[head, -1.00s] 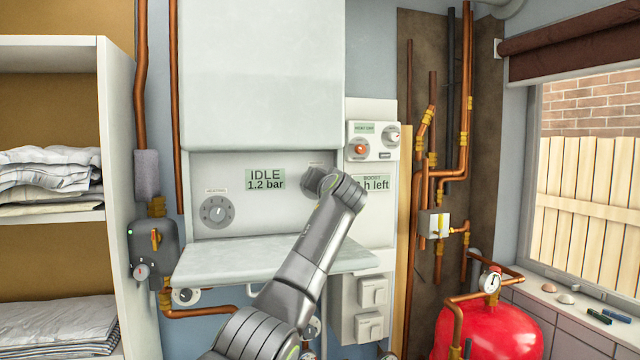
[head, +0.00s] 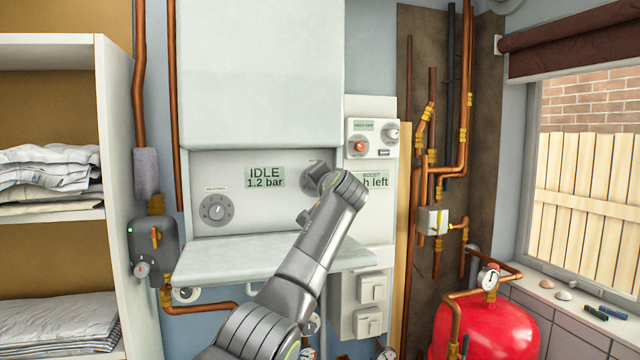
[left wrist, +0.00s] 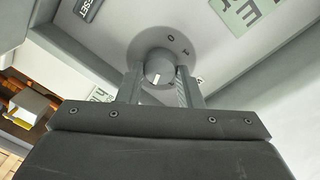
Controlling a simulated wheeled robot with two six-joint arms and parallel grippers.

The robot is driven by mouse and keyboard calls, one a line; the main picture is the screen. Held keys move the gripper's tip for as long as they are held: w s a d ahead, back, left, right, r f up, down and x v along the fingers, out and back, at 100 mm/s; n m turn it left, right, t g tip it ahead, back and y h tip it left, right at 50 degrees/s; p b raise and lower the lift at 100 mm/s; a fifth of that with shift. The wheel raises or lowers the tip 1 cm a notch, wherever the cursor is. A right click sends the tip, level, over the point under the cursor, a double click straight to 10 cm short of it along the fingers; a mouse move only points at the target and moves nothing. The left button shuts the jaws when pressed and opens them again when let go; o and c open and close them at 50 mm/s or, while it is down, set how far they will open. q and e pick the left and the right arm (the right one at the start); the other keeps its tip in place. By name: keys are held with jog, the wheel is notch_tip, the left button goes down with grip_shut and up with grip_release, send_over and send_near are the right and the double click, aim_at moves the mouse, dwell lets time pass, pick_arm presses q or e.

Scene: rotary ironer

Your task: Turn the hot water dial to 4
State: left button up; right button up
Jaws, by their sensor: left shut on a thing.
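The hot water dial (left wrist: 158,64) is a round grey knob on a grey disc with printed marks, seen in the left wrist view. A short white pointer line shows on the knob, but I cannot read which number it meets. My left gripper (left wrist: 159,76) is shut on the knob, one finger on each side. In the head view my left arm reaches up to the boiler panel (head: 240,226), and its wrist hides most of this dial. The display (head: 265,178) beside it reads IDLE, 1.2 bar. My right gripper is not in view.
A heating dial (head: 215,209) sits at the panel's left. The lowered flap (head: 225,262) juts out below the panel, close to my arm. A control box (head: 372,138) is at the right. Shelves with linen (head: 45,170) stand left, a red tank (head: 485,328) right.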

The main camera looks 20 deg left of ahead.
pick_arm(q)
jog(key=o, duration=1)
jog(key=shift+c, duration=0.2)
jog(key=b+v, duration=1)
jog(key=v, duration=0.7)
jog(key=shift+s+r, duration=0.2)
jog(key=shift+d, duration=0.15)
